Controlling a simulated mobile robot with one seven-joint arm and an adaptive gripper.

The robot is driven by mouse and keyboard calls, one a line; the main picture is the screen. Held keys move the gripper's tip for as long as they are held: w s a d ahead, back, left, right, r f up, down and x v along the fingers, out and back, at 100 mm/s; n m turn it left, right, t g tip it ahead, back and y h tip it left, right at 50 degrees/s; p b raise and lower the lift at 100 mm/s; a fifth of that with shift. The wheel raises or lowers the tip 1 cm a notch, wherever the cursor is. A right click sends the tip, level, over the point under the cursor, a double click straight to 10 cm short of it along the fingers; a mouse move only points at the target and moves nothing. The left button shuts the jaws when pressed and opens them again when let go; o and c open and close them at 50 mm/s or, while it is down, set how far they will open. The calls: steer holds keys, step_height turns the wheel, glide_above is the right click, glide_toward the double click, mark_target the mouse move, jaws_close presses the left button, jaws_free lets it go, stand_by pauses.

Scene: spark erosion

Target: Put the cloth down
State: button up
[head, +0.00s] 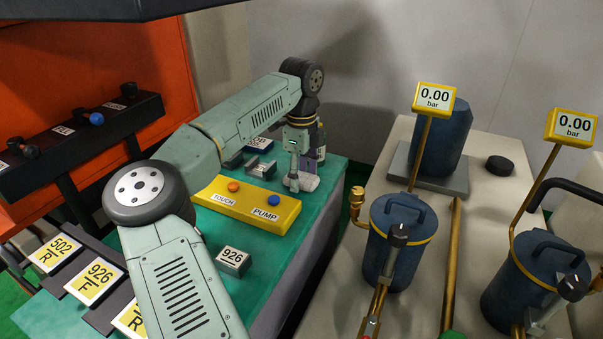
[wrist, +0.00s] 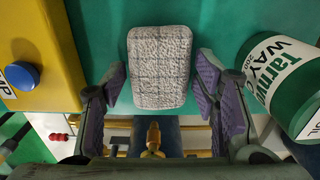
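The cloth (wrist: 160,65) is a light grey, textured, rounded pad. In the wrist view it lies flat against the green bench top, between my fingers, with a gap on each side. My gripper (wrist: 160,88) is open, its purple pads apart from the cloth. In the head view my gripper (head: 302,165) points down at the bench's right edge, with the pale cloth (head: 303,184) low at its fingertips. The fingers partly hide the cloth there.
A yellow panel (head: 247,207) with TOUCH and PUMP buttons stands left of the cloth. A green-and-white labelled can (wrist: 283,85) is close on the right in the wrist view. The green bench (head: 284,240) ends at a gap before the pale bench (head: 485,215) with blue vessels.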

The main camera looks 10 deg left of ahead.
mark_target(301, 176)
steer(key=shift+o, duration=1.2)
steer(key=shift+r, duration=0.3)
step_height(301, 176, up, 12)
steer(key=b, duration=0.3)
steer(key=shift+f, duration=0.15)
